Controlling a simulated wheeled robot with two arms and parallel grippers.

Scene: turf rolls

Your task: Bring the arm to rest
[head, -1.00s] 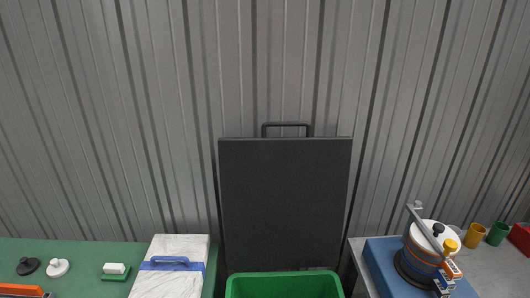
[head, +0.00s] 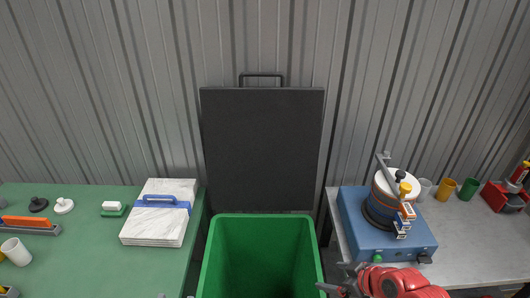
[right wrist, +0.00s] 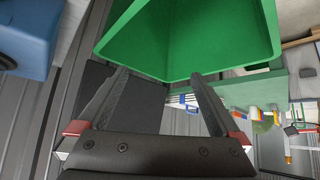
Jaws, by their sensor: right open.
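My right gripper (head: 338,279) is at the bottom of the head view, with its red arm coming in from the lower right. It is by the right front side of the green bin (head: 209,262). In the right wrist view the two dark fingers (right wrist: 159,76) are spread apart with nothing between them. The green bin (right wrist: 190,40) fills the upper middle of that view, beyond the fingertips. My left gripper is not in view.
A blue machine (head: 355,222) stands on the grey right table (head: 480,245), close to my right arm. The green left table (head: 100,262) holds stacked white sheets (head: 155,228), cups and tools. A black board (head: 262,150) stands behind the bin.

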